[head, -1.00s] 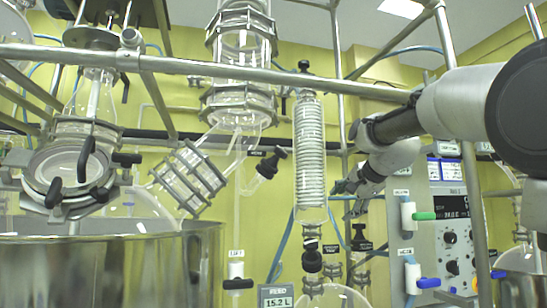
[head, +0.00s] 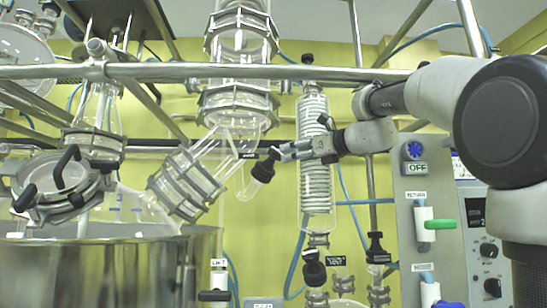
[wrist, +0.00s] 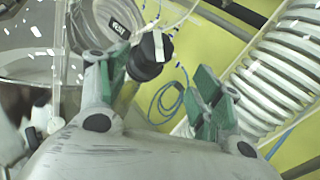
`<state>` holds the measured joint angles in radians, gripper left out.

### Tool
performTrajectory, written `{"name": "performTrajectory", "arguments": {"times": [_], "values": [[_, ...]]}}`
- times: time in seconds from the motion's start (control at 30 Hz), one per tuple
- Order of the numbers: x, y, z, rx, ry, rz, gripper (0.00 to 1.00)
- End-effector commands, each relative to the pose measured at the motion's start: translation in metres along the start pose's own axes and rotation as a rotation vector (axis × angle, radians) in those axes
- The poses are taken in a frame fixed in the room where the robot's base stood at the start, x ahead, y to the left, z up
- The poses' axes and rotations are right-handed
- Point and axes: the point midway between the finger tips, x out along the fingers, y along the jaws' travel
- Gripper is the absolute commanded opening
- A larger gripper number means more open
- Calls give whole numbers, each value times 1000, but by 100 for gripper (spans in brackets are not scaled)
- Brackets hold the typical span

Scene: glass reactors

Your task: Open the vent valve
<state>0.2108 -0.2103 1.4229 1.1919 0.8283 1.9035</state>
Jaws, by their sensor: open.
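The vent valve (head: 264,170) is a black knob on a short slanted glass side arm, just below the large glass column. Its small black tag (head: 248,156) sits beside it. In the wrist view the black knob (wrist: 147,60) is near the left finger, with the white-lettered tag (wrist: 121,28) above it. My gripper (head: 284,152) is beside the knob, at its upper right in the head view. In the wrist view my gripper (wrist: 160,88) has its green-padded fingers wide apart, with nothing held between them. I cannot tell whether the left finger touches the knob.
A coiled glass condenser (head: 316,160) stands close behind my gripper and fills the right of the wrist view (wrist: 285,70). A horizontal steel rail (head: 230,72) runs above. A control box (head: 450,240) stands at the right and a steel vessel (head: 110,270) at lower left.

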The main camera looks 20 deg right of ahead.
Motion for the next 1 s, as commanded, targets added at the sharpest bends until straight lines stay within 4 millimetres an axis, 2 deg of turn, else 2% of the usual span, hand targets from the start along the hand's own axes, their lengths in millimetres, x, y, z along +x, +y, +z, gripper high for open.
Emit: {"name": "performTrajectory", "arguments": {"times": [0.2,0.4,0.8,1.0], "values": [[2,7,6,144,-24,25,66],[6,8,6,199,-21,29,66],[67,10,7,200,-20,30,66],[80,10,7,199,-20,28,66]]}}
